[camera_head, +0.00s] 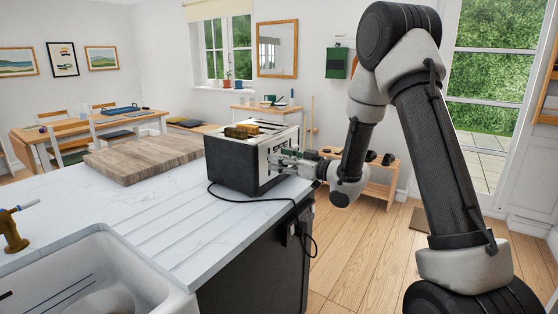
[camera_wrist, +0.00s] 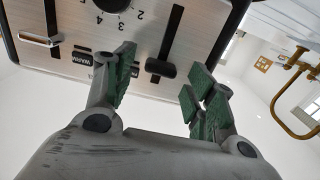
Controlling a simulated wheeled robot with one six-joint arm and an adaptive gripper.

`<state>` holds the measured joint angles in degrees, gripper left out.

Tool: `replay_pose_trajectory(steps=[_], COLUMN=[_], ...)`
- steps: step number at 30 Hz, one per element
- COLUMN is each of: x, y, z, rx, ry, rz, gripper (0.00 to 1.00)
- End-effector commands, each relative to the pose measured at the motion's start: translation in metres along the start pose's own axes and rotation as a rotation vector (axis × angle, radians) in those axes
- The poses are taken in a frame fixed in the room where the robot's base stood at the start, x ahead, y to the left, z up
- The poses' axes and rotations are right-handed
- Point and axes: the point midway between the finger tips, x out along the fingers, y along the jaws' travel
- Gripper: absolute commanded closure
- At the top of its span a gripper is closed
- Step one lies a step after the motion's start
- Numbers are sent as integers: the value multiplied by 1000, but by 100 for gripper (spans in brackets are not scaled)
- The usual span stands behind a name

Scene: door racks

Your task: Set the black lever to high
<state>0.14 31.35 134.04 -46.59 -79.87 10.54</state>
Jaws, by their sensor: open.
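The toaster (camera_head: 228,165) stands on the white worktop, with a dark side and a brushed metal control face. In the wrist view, its control face (camera_wrist: 215,20) appears upside down. The black lever (camera_wrist: 160,68) sits in a dark vertical slot, near the slot's lower end in that picture. A second, pale lever (camera_wrist: 40,40) sits in another slot at the left. My gripper (camera_wrist: 162,88) is open, its green-padded fingers on either side of the black lever. Contact with the lever cannot be told. In the head view, my gripper (camera_head: 284,159) is at the toaster's control face.
A black dial (camera_wrist: 112,3) with numbers and a WARM button (camera_wrist: 82,58) lie between the levers. A wooden board (camera_head: 145,158) is left of the toaster. A black cord (camera_head: 270,200) hangs over the worktop edge. A sink (camera_head: 95,275) is in front.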

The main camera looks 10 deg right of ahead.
Motion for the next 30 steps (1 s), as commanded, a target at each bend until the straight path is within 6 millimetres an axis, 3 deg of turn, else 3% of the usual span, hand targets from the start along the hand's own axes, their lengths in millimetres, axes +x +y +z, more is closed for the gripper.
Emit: replay_pose_trajectory(steps=[3,11,21,30], x=[9,11,11,11], y=[0,0,0,0], z=[0,0,0,-14], rx=[1,1,1,-2], ry=[1,-1,-1,1], rz=[0,1,1,1], gripper=[45,45,100,100])
